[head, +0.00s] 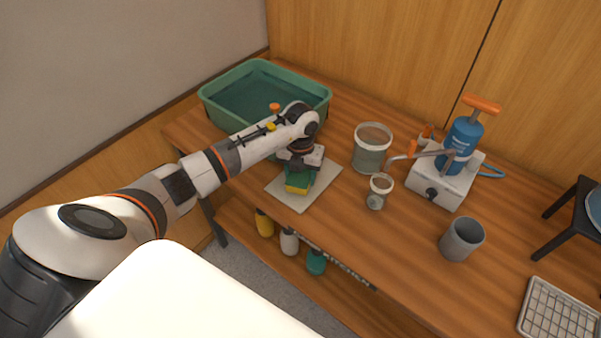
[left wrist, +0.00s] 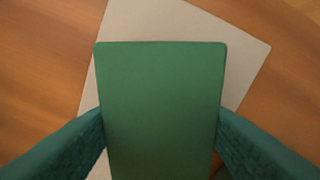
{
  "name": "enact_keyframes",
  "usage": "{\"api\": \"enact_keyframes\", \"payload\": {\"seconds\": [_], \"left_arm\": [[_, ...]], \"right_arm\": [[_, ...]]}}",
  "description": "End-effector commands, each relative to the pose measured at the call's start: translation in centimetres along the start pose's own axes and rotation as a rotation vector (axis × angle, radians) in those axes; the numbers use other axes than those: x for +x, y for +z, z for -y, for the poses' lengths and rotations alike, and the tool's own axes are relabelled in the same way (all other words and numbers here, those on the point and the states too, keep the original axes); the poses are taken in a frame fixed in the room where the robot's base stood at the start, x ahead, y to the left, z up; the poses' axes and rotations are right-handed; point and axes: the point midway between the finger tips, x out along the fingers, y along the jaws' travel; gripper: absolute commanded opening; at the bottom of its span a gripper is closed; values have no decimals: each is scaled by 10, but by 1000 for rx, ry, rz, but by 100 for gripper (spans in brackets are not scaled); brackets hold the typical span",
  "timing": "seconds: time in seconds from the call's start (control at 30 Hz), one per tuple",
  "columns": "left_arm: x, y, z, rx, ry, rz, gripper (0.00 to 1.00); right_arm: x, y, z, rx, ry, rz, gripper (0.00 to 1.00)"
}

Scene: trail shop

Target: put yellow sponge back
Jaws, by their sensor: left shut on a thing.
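The yellow sponge (head: 297,186) has a green top layer and sits over the pale grey mat (head: 322,190) on the wooden table. In the left wrist view its green face (left wrist: 160,110) fills the middle, with the pale mat (left wrist: 245,60) below it. My left gripper (head: 299,172) is shut on the sponge from above; its two teal fingers press the sponge's sides in the left wrist view (left wrist: 160,135). I cannot tell whether the sponge touches the mat. My right gripper is not in view.
A green basin (head: 318,98) stands at the back left. A large jar (head: 370,150), a small jar (head: 379,192), a blue pump device (head: 455,155) and a grey cup (head: 461,240) stand to the right. Bottles (head: 289,242) sit on the lower shelf. Free table lies right of the mat.

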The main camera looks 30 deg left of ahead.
Motion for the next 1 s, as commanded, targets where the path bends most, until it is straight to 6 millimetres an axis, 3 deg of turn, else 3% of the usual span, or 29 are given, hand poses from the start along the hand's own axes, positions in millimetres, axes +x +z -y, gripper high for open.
{"api": "enact_keyframes", "payload": {"seconds": [0.07,0.1,0.2,0.63,1.0], "left_arm": [[4,0,0,0,0,0,33],[2,0,0,0,0,0,59],[2,0,0,0,0,0,75],[-8,-1,0,1,1,-4,76],[-83,-2,0,1,0,-7,76]], "right_arm": [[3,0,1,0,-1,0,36],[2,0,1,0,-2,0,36],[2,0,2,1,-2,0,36],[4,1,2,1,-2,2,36],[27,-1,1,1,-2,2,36]]}}
